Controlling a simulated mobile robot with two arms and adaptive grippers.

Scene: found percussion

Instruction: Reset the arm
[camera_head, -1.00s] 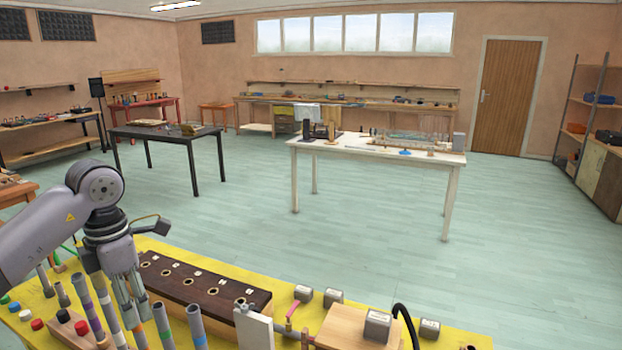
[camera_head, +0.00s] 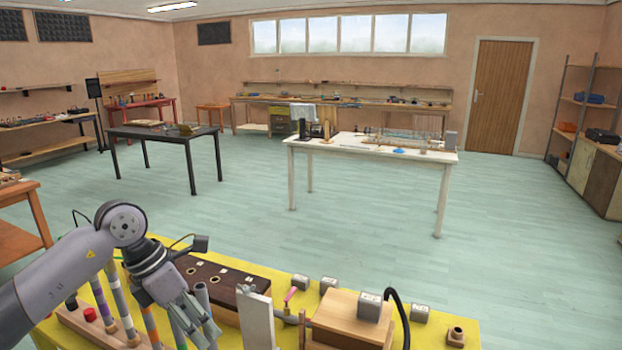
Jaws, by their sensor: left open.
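My left arm comes in from the lower left. Its gripper (camera_head: 194,322) points down over the yellow table (camera_head: 45,330), in front of the dark wooden block with holes (camera_head: 228,283). The fingers are apart and I see nothing held between them. Several grey tubes with coloured bands, such as the one with a purple band (camera_head: 103,303), stand in a wooden rack left of the gripper. The gripper overlaps some tubes, so I cannot tell whether it touches them. My right gripper is not in view.
A wooden box (camera_head: 350,316), a pale upright board (camera_head: 256,320) and small grey blocks (camera_head: 327,284) stand right of the gripper. A black cable curves beside the box. A white table (camera_head: 370,150) and a black table (camera_head: 165,133) stand farther off, with open floor between.

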